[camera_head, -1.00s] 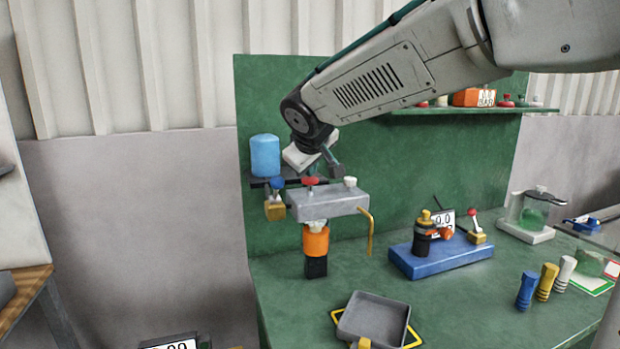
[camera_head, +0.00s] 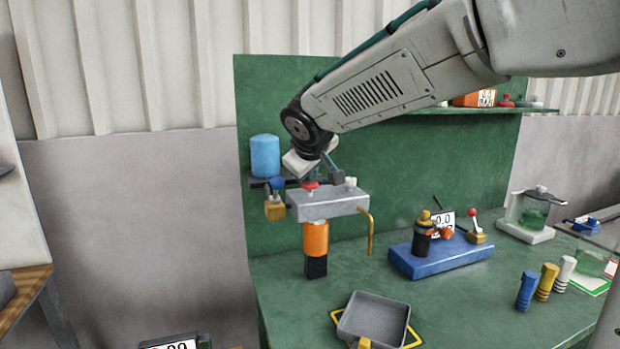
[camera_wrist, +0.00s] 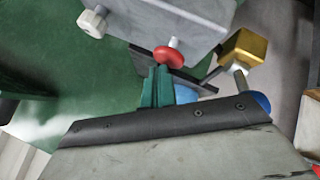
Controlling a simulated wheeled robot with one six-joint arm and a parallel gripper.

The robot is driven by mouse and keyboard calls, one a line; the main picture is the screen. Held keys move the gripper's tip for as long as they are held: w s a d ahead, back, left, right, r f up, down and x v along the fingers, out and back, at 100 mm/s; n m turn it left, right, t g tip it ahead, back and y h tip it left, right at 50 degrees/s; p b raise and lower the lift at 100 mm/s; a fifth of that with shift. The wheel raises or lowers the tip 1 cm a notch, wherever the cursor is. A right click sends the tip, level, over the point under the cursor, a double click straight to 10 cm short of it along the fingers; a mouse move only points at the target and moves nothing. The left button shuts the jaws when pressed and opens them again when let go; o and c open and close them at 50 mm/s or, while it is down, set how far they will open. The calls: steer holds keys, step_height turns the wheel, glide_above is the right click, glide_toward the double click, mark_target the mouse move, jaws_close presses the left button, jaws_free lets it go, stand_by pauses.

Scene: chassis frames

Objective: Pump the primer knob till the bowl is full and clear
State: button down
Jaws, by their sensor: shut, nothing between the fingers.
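A grey filter head (camera_head: 330,207) carries a red knob (camera_head: 311,186) and a white knob (camera_head: 351,182) on top. I cannot tell from labels which is the primer knob. The bowl (camera_head: 316,238) hangs under the head; it looks orange up to the head, with a black lower end. My gripper (camera_head: 337,177) is shut and empty, just above the head between the knobs. In the wrist view its teal fingers (camera_wrist: 157,88) end close to the red knob (camera_wrist: 168,57); contact is unclear. The white knob (camera_wrist: 92,22) is farther left there.
A gold block with a blue knob (camera_head: 276,184) sits left of the head, below a blue canister (camera_head: 265,155). A bent brass pipe (camera_head: 371,232) hangs at the right. A grey tray (camera_head: 374,320) stands in front and a blue-based fixture (camera_head: 440,258) to the right.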

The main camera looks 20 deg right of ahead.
mark_target(311, 184)
stand_by(0.5)
steer(key=shift+r, duration=1.3)
step_height(311, 184, up, 5)
stand_by(0.6)
steer(key=s+d+f+m+g+y, duration=0.1)
steer(key=s+f, duration=0.5)
steer(key=s, duration=0.6)
steer(key=s+d+f+m+g+y, duration=0.1)
steer(key=s+f+g, duration=0.3)
steer(key=s, duration=0.8)
steer(key=s+d+f+m+g, duration=0.1)
steer(key=s+f+m+g, duration=0.1)
steer(key=s+f, duration=0.7)
steer(key=s+m, duration=0.1)
steer(key=s, duration=0.3)
steer(key=shift+d+g+y, duration=0.2)
steer(key=shift+g+y, duration=0.1)
steer(key=shift+y, duration=0.1)
